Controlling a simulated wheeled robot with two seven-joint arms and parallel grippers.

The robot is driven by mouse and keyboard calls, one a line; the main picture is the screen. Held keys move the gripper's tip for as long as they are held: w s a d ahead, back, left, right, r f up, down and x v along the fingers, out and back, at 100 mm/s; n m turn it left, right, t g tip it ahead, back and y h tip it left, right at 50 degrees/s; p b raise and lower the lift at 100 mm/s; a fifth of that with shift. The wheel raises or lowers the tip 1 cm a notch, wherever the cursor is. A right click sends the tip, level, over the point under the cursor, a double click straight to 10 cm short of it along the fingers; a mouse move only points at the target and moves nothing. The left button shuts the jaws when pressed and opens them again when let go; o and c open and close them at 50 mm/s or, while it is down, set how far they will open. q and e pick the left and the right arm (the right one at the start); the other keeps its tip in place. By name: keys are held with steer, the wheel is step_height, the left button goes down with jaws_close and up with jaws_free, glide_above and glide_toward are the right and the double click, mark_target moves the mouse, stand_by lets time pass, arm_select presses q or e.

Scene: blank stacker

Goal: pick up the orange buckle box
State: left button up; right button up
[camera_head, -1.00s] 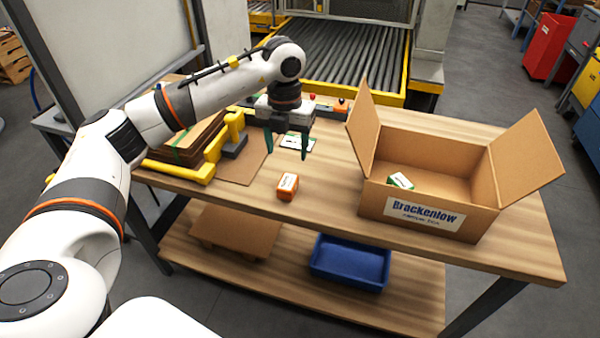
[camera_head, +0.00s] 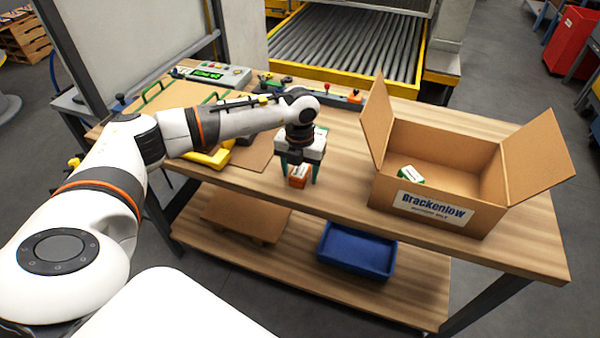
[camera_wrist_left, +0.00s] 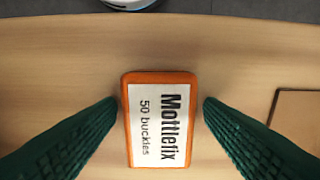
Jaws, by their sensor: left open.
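The orange buckle box (camera_head: 299,178) lies on the wooden table near its front edge. In the left wrist view the box (camera_wrist_left: 161,120) shows a white label reading "Mottlefix 50 buckles". My left gripper (camera_head: 298,180) is above and around the box, with one green finger on each side. In the left wrist view my left gripper (camera_wrist_left: 159,103) is open, and a narrow gap shows between each fingertip and the box. My right gripper is not in view.
An open cardboard box (camera_head: 425,200) marked "Brackenlow" stands to the right, with a green and white box (camera_head: 411,174) inside. A blue bin (camera_head: 356,252) sits on the lower shelf. The tabletop between the buckle box and the carton is clear.

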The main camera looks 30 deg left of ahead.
arm_select(q)
steer(key=c, duration=1.1)
steer(key=shift+c, duration=0.2)
steer(key=shift+r, duration=0.1)
